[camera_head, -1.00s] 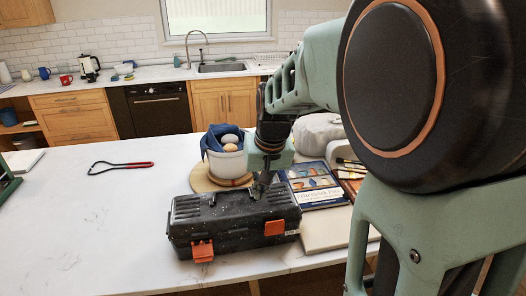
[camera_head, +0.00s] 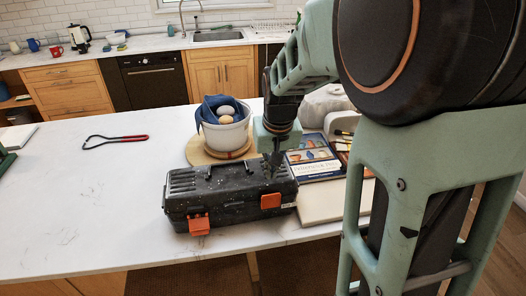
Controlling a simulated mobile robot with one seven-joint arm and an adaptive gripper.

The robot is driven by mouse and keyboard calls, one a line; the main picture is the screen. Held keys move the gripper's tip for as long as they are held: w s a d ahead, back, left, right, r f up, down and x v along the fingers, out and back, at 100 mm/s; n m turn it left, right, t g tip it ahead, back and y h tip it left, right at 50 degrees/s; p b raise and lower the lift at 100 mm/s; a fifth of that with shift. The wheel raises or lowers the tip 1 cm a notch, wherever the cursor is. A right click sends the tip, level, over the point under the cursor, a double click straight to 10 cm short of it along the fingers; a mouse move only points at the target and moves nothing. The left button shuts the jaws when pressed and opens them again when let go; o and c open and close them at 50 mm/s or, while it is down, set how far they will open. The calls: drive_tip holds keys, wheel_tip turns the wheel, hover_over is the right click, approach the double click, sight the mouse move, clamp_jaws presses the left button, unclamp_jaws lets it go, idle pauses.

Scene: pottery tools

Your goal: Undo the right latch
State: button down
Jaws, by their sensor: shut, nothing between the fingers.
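A black speckled toolbox (camera_head: 232,211) sits near the front edge of the white counter, its front towards me. Its right latch (camera_head: 270,201) is orange and appears to lie flat against the front. Its left latch (camera_head: 199,224) is also orange and appears to stick out at its lower end. My gripper (camera_head: 273,170) points down over the right part of the lid, above and behind the right latch. It is shut and empty. I cannot tell whether its tips touch the lid. The lid appears closed, with a dark handle (camera_head: 209,170) on top.
A white pot (camera_head: 224,137) with a blue cloth stands on a round wooden board behind the toolbox. Books (camera_head: 312,163) and a pale slab (camera_head: 320,203) lie close on the right. A red-handled wire tool (camera_head: 116,139) lies left. The counter's left part is mostly clear.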

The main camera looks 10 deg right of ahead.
sight(271, 186)
drive_tip(key=shift+s+b+x, duration=0.25)
drive_tip(key=shift+b+x, duration=0.35)
drive_tip(key=shift+x, duration=0.4)
drive_tip(key=shift+s+b+x, duration=0.25)
drive_tip(key=shift+b+x, duration=0.35)
drive_tip(key=shift+x, duration=0.35)
drive_tip(key=shift+s+b+x, duration=0.2)
drive_tip(key=shift+b+x, duration=0.4)
drive_tip(key=shift+x, duration=0.4)
drive_tip(key=s+f+b, duration=0.2)
drive_tip(key=s+f, duration=0.1)
drive_tip(key=s, duration=0.3)
drive_tip(key=shift+d+f, duration=0.1)
drive_tip(key=p+v, duration=0.6)
drive_tip(key=v, duration=0.2)
